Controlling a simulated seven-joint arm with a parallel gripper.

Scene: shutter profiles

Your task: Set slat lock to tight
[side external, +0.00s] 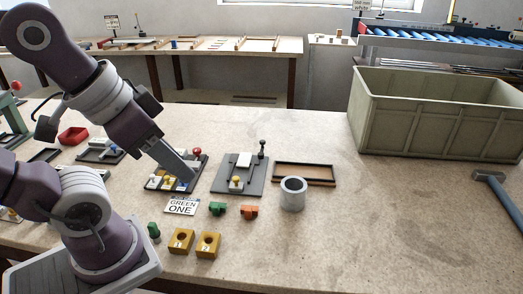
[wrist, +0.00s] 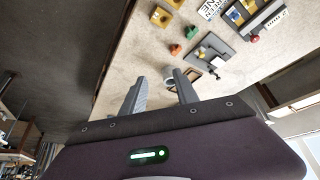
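No label that I can read names the slat lock, so I cannot tell which fixture it is. One dark base plate (side external: 203,168) carries yellow and pale blocks and a red-knobbed lever (side external: 197,152). A grey base plate (side external: 256,188) to its right carries a white block, a yellow piece and an upright black-knobbed lever (side external: 262,148). Both show in the wrist view, the red knob (wrist: 255,38) right of the grey plate (wrist: 208,52). My gripper (wrist: 160,85) is open and empty, its fingers apart. In the side view it overlaps the red-knobbed fixture, partly hiding it.
A grey cup (side external: 292,196) and black-brown frame (side external: 305,173) stand right of the fixtures. Green (side external: 217,209) and orange (side external: 249,211) pieces, yellow blocks (side external: 208,244) and a "GREEN ONE" sign (side external: 182,206) lie in front. A large bin (side external: 430,130) is back right; the right bench is mostly clear.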

